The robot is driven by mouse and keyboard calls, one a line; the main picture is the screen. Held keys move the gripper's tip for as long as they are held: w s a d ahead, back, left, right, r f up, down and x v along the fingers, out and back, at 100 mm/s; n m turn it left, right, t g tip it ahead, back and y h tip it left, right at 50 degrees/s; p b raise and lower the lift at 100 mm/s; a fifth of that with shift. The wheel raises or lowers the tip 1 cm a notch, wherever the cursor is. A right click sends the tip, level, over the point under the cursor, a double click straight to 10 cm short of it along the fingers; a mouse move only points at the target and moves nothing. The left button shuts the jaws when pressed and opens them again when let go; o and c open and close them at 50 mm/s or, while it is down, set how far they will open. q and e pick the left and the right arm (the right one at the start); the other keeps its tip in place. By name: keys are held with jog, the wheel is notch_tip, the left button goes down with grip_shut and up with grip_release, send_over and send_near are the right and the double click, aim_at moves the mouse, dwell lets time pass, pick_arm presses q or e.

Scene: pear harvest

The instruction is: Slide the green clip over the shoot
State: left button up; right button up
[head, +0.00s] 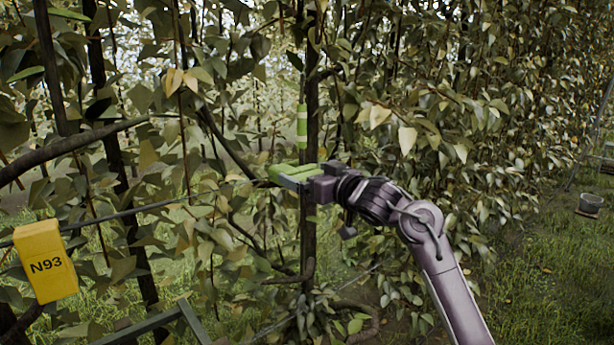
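My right gripper (290,180) reaches in from the right, in front of a thin dark trunk (311,90). It appears shut on the green clip (286,170), a light green piece that shows along its fingers. A green and white banded piece (302,122) stands upright above the gripper, beside or against the trunk. A thin dark stem (226,146) slants down toward the fingertips from the upper left. I cannot tell for sure which stem is the shoot, or whether the clip touches one. My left gripper is not in view.
A yellow tag marked N93 (47,262) hangs at the lower left. A thick branch (75,144) crosses the left side. Dense leaves surround the gripper.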

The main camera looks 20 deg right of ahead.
jog(key=shift+s, duration=0.15)
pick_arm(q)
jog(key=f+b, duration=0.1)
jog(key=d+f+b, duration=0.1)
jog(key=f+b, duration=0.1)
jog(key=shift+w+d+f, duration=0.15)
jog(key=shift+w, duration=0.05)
pick_arm(e)
jog(key=v, duration=0.7)
jog(key=shift+s+d, duration=0.2)
jog(key=shift+s, duration=0.05)
